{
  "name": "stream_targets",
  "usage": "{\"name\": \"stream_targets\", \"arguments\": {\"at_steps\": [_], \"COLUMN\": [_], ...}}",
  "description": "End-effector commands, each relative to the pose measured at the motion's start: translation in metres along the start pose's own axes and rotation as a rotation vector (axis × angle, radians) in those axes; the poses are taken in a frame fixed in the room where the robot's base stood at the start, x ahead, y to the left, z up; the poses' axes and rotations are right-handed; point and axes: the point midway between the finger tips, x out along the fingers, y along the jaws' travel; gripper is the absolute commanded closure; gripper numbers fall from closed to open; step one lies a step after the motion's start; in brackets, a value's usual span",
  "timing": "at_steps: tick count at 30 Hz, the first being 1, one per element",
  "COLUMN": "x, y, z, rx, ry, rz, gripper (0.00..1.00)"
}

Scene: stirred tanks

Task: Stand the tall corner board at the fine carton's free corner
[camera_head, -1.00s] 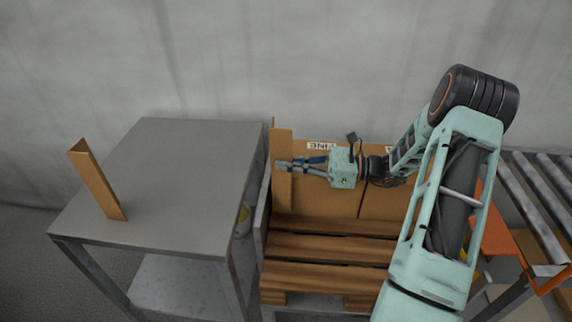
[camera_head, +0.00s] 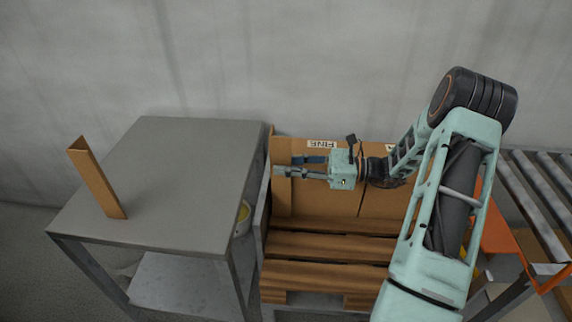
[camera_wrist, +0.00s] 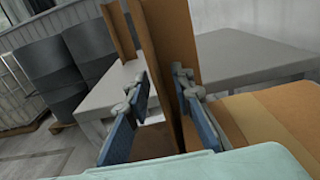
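The tall brown corner board (camera_head: 281,198) stands upright at the left front corner of the fine carton (camera_head: 322,205), its foot at the pallet deck. I cannot tell whether it touches the carton all along. My gripper (camera_head: 281,164) is level with the board's upper part, its fingers spread apart. In the wrist view the board (camera_wrist: 166,40) rises between the fingertips (camera_wrist: 162,82), which look clear of it. The carton also shows in the wrist view (camera_wrist: 268,112). The carton's label reads FINE.
Another angled board (camera_head: 98,180) stands on the grey table (camera_head: 185,165) at left. The table's edge is close to the pallet (camera_head: 325,246). A roller conveyor (camera_head: 540,200) is at right. Dark drums (camera_wrist: 60,75) show in the wrist view.

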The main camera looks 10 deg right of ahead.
Motion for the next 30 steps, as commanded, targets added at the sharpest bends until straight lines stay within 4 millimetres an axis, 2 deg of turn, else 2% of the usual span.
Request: {"name": "stream_targets", "arguments": {"at_steps": [4,7,18,21,25,30], "x": [0.0,0.0,-0.082,-0.1,-0.113,-0.12], "y": [0.0,0.0,-0.001,-0.001,0.0,0.0], "z": [0.004,0.017,0.013,0.013,0.012,0.012], "rx": [-0.001,-0.003,0.0,-0.001,0.0,0.001], "ry": [0.0,0.0,0.001,0.0,-0.001,0.0], "rz": [0.0,0.001,-0.004,-0.003,0.0,0.0], "gripper": [0.78,0.78,0.78,0.78,0.78,0.78]}}
